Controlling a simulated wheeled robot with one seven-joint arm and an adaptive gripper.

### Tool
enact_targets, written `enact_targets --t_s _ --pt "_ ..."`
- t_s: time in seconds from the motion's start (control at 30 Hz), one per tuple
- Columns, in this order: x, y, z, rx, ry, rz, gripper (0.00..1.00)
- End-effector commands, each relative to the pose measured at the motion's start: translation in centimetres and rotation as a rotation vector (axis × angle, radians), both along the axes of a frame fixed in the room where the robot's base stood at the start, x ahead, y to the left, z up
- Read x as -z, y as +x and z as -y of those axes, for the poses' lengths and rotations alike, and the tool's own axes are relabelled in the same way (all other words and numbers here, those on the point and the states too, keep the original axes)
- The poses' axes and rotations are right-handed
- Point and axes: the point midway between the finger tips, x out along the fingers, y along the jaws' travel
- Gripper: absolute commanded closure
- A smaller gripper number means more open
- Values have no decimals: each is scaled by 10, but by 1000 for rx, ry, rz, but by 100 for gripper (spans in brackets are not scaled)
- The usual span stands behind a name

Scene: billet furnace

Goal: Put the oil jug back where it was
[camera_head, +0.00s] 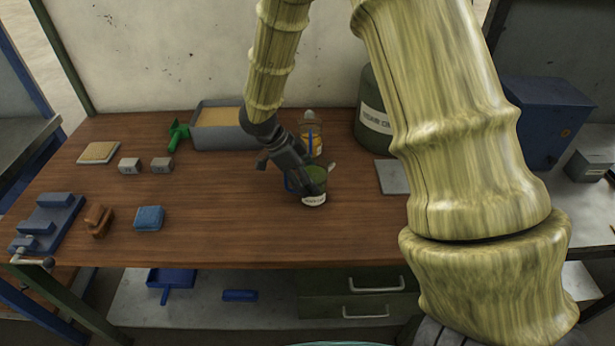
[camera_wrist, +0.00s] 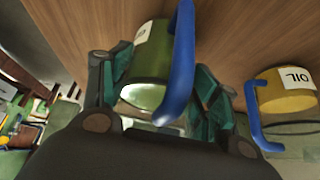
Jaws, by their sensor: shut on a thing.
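My gripper (camera_head: 308,183) is shut on a green jug (camera_head: 314,198) with a white label and a blue handle, near the middle of the wooden bench. In the wrist view the green jug (camera_wrist: 152,62) sits between my fingers, its blue handle (camera_wrist: 182,70) toward the camera. Its label is only partly seen, and I cannot tell whether its base touches the bench. A yellow jug (camera_wrist: 287,92) labelled OIL, also with a blue handle, stands apart from my gripper to the right in the wrist view. It shows behind my gripper in the head view (camera_head: 317,146).
A large green canister (camera_head: 373,117) and a grey plate (camera_head: 392,177) are right of the jugs. A sand tray (camera_head: 220,137) and green scoop (camera_head: 177,134) stand at the back left. A blue block (camera_head: 149,218), brown object (camera_head: 99,221) and vise (camera_head: 47,222) are front left. The front middle is clear.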

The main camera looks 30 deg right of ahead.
Motion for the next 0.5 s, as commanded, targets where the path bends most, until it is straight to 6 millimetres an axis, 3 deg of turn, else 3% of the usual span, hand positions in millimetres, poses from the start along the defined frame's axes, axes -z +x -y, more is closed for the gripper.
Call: enact_targets --t_s 0.17,0.2,0.3,0.5 --pt "1 0 0 0 0 -1 78" --pt "1 0 0 1 0 0 32" --pt "1 0 0 0 0 -1 14" --pt "1 0 0 0 0 -1 14"
